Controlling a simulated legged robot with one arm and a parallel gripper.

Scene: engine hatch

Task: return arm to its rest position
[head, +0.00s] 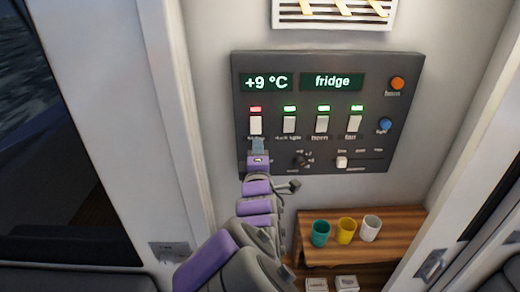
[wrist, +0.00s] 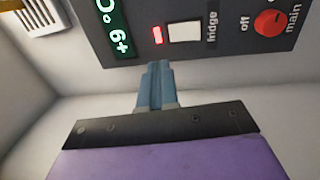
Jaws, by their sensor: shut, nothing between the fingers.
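My gripper (head: 258,144) is shut and empty, in front of the lower left of the dark control panel (head: 385,70). My purple and grey arm reaches up to it from the bottom of the head view. In the wrist view, the blue-grey fingers of my gripper (wrist: 157,68) are together, pointing at the panel (wrist: 235,42) edge. The white fridge switch (wrist: 185,32) has a red light beside it. It also shows in the head view just above the fingertips (head: 255,125). I cannot tell whether the fingers touch the panel.
A red main knob (wrist: 270,22) is near the fridge switch. Other switches have green lights. A wooden shelf (head: 400,221) below right holds a teal cup (head: 320,233), a yellow cup (head: 346,230) and a white cup (head: 370,228). A vent (head: 333,14) is above.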

